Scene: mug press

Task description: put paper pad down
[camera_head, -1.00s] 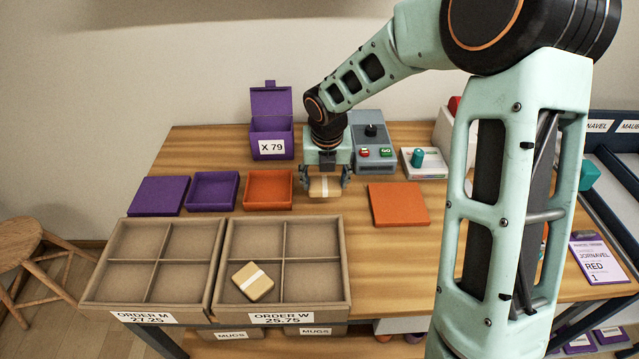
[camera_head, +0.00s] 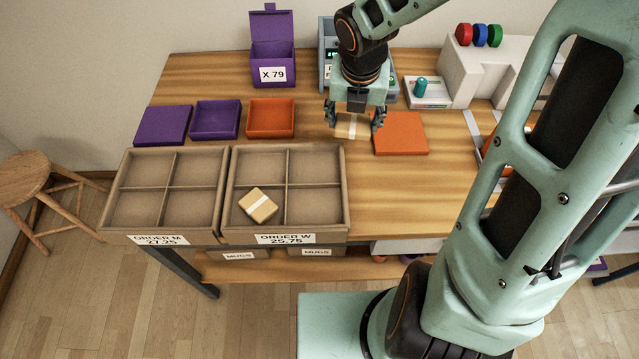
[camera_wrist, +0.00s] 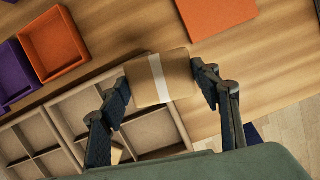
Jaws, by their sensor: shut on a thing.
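A tan paper pad with a white band (camera_head: 352,127) is between the fingers of my gripper (camera_head: 354,118), which is shut on it. It is held above the wooden table, right of the open orange box. In the wrist view the pad (camera_wrist: 160,78) sits between both fingers (camera_wrist: 160,95). A second tan pad with a white band (camera_head: 258,205) lies tilted in the front left compartment of the ORDER W crate (camera_head: 345,205).
The ORDER M crate (camera_head: 125,165) has empty compartments. Behind the crates are a purple lid (camera_head: 163,125), a purple box (camera_head: 215,120), an orange box (camera_head: 270,118) and an orange lid (camera_head: 400,132). A purple X 79 box (camera_head: 272,48) stands behind. Bare table lies right of ORDER W.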

